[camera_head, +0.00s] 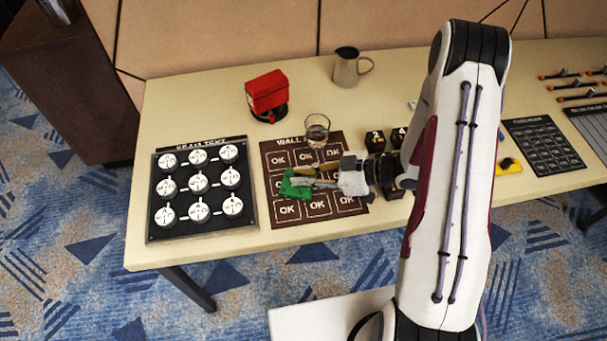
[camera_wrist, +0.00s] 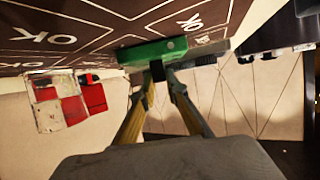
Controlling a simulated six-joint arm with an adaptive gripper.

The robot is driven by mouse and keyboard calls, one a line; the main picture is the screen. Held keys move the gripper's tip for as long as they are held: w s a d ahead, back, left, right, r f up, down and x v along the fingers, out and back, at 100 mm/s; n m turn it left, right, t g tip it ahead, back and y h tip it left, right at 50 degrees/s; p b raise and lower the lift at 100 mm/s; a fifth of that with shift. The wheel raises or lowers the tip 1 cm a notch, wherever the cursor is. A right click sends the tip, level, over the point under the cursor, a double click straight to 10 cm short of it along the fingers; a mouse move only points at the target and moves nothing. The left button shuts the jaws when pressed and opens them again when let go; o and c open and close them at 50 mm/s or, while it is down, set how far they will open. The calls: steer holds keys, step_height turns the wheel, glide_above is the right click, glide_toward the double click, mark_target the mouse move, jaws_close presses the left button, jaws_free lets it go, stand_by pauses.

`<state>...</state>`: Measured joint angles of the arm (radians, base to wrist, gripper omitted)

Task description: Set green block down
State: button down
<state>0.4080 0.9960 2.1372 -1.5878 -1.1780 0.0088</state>
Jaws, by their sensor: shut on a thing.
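A green block (camera_head: 293,184) is at the left part of the brown board (camera_head: 264,165) marked with OK cells. My gripper (camera_head: 306,180) reaches in from the right, low over the board, with its fingers shut on the block. In the wrist view the green block (camera_wrist: 152,51) lies across the fingertips (camera_wrist: 158,70), close to the board's face (camera_wrist: 100,22). I cannot tell whether the block touches the board. The block and fingers hide some of the cells.
A clear glass (camera_head: 317,130) stands at the board's top edge. A red box (camera_head: 267,92) on a black base and a grey pitcher (camera_head: 350,68) stand behind. A black button panel (camera_head: 152,195) is left. Numbered black blocks (camera_head: 376,140) are right of the board.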

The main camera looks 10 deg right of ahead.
steer(key=shift+f, duration=0.15)
steer(key=c, duration=2)
jaws_free()
steer(key=shift+d+r, duration=0.1)
steer(key=shift+r, duration=0.15)
steer(key=shift+v, duration=5.85)
steer(key=shift+w, duration=0.1)
